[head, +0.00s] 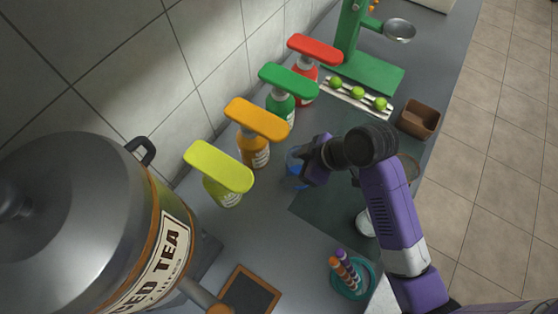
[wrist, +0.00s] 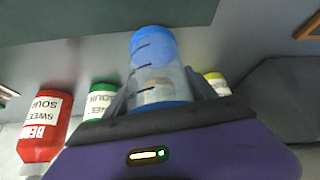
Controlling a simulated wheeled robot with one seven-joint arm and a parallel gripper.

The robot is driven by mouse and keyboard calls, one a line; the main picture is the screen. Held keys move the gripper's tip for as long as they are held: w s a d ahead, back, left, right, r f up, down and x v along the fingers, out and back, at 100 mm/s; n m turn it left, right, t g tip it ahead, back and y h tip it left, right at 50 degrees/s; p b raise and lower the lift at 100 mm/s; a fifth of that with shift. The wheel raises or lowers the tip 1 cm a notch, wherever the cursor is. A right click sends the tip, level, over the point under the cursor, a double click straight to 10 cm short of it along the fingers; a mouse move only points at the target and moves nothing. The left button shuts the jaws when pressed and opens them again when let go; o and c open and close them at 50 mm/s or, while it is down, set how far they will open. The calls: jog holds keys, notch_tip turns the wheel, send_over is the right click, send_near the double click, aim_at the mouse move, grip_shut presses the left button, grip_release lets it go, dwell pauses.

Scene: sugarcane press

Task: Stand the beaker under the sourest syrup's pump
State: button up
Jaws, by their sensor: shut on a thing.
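A clear beaker with blue ends (wrist: 152,50) is between the fingers of my gripper (wrist: 160,92), which is shut on it. In the head view the beaker (head: 294,168) is partly hidden by my gripper (head: 312,163), in front of the orange and green pumps. Four-colour pump bottles line the wall: yellow-green (head: 219,170), orange (head: 255,125), green (head: 288,82) and red (head: 314,50). In the wrist view, upside down, the red bottle (wrist: 42,128) reads "BLEND", "SWEET", "SOUR"; the green one's label (wrist: 100,104) shows "SOUR". The yellow-green bottle (wrist: 217,84) and orange bottle's labels are unreadable.
An iced tea dispenser (head: 85,220) stands at the left. A green press (head: 365,72), a tray of limes (head: 357,96) and a brown box (head: 419,118) are at the back.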

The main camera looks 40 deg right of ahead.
jog(key=w+a, duration=0.1)
jog(key=w+a+p, duration=0.1)
jog(key=w, duration=0.1)
jog(key=shift+w+a, duration=0.2)
jog(key=shift+w, duration=0.1)
jog(key=shift+s+f, duration=0.1)
jog(key=shift+f, duration=0.55)
jog(key=o, duration=1.6)
jog(key=shift+f, duration=0.1)
jog(key=shift+c, duration=0.2)
jog(key=v, duration=1.2)
jog(key=shift+d, duration=0.1)
